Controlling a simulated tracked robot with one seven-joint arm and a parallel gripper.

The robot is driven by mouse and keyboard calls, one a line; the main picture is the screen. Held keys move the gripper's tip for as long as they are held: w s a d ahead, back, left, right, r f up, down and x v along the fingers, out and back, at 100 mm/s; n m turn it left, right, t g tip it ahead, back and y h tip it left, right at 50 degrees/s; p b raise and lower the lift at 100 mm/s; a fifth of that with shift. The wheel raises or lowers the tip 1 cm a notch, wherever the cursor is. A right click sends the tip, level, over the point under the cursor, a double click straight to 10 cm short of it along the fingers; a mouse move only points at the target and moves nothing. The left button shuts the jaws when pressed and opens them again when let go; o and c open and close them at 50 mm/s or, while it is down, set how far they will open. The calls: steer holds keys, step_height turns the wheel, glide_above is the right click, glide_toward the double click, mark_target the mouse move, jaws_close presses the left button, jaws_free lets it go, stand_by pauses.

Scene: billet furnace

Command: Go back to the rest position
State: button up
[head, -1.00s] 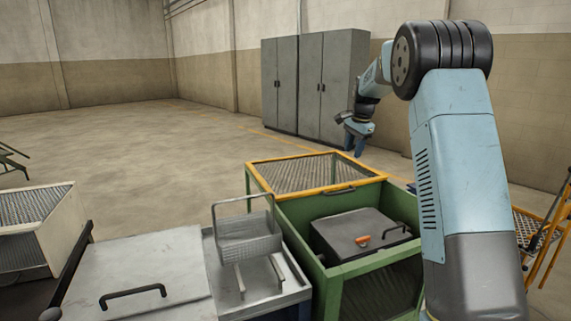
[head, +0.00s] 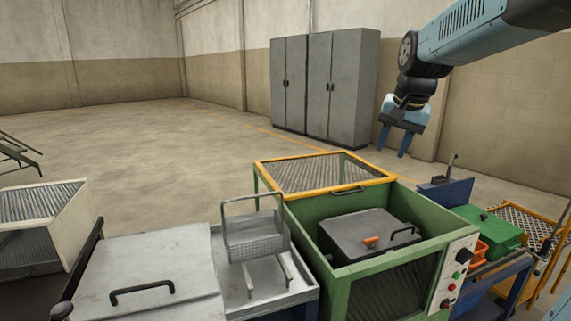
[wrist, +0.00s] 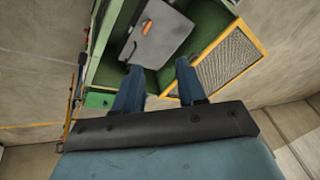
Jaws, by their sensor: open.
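My gripper (head: 393,141) is open and empty, with its two blue fingers pointing down. In the head view it hangs in the air at the upper right, above and behind the green furnace cabinet (head: 437,223). My arm reaches in from the top right corner. In the wrist view the two fingers of my gripper (wrist: 157,88) are spread apart with nothing between them. Beyond them the grey lid (wrist: 158,38) with its orange piece shows inside the green cabinet.
A yellow-framed mesh cover (head: 262,162) stands open behind the cabinet. A wire basket (head: 255,238) sits on a metal bench to its left. A green box (head: 487,228) and a control panel (head: 457,272) are on the right.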

steer(key=s+f+n, duration=0.2)
steer(key=s+f, duration=0.1)
steer(key=s, duration=0.7)
steer(key=s+a+f+n+t, duration=0.1)
steer(key=s+f+n, duration=0.2)
steer(key=s, duration=0.8)
steer(key=shift+f+h, duration=0.3)
steer(key=shift+f, duration=0.3)
steer(key=shift+s, duration=0.1)
